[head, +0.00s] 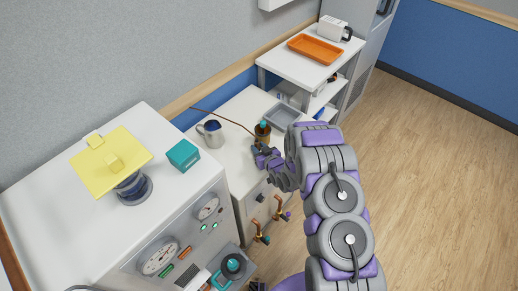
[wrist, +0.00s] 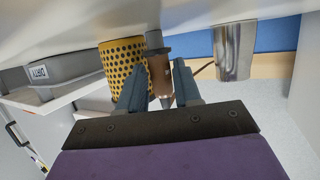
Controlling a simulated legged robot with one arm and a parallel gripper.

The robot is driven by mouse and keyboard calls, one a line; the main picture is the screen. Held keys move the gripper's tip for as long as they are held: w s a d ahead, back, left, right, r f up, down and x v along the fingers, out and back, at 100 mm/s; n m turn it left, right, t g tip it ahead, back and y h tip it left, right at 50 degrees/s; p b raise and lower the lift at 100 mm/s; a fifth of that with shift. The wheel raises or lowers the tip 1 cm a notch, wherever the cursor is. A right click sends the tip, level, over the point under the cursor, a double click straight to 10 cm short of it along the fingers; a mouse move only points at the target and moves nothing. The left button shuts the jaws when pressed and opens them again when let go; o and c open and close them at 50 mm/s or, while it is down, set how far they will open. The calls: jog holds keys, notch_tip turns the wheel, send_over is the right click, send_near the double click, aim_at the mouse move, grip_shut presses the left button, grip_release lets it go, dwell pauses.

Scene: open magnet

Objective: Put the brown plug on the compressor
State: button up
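The brown plug (wrist: 159,72) shows in the wrist view between my gripper's (wrist: 160,80) two fingers, with its grey end toward the white counter. The fingers stand apart on either side of it; a firm hold does not show. My gripper hides the plug there. A brown cord (head: 222,117) runs along the counter. A white cabinet with gauges (head: 160,257) is at lower left; I cannot tell whether it is the compressor.
A grey mug (head: 211,133) and a grey tray (head: 284,116) stand on the counter near my gripper. A yellow dotted cup (wrist: 122,60) is close to my fingers. Copper fittings (head: 262,232) stick out of the counter's front. The wooden floor (head: 440,170) at right is clear.

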jog(key=p+v, duration=0.2)
jog(key=v, duration=1)
jog(key=w+d+r+g+h, duration=0.1)
jog(key=d+r+g+h, duration=0.2)
jog(key=d+r+h, duration=0.35)
jog(key=s+d+r+m+g+h, duration=0.1)
jog(key=s+d+r+g, duration=0.1)
jog(key=s+d+r, duration=0.3)
jog(key=s+d+r+m+g, duration=0.1)
jog(key=s+d+r+m, duration=0.15)
jog(key=r, duration=0.45)
jog(key=s+r+g, duration=0.2)
jog(key=s+r, duration=0.2)
jog(key=s, duration=0.7)
jog(key=s+a+r+m+g, duration=0.1)
jog(key=s+r+g, duration=0.2)
jog(key=s, duration=0.8)
jog(key=s+a+r+m+g, duration=0.1)
jog(key=s+r+g, duration=0.2)
jog(key=s+r, duration=0.4)
jog(key=s, duration=0.4)
jog(key=shift+s+r, duration=0.2)
jog(key=shift+s, duration=0.2)
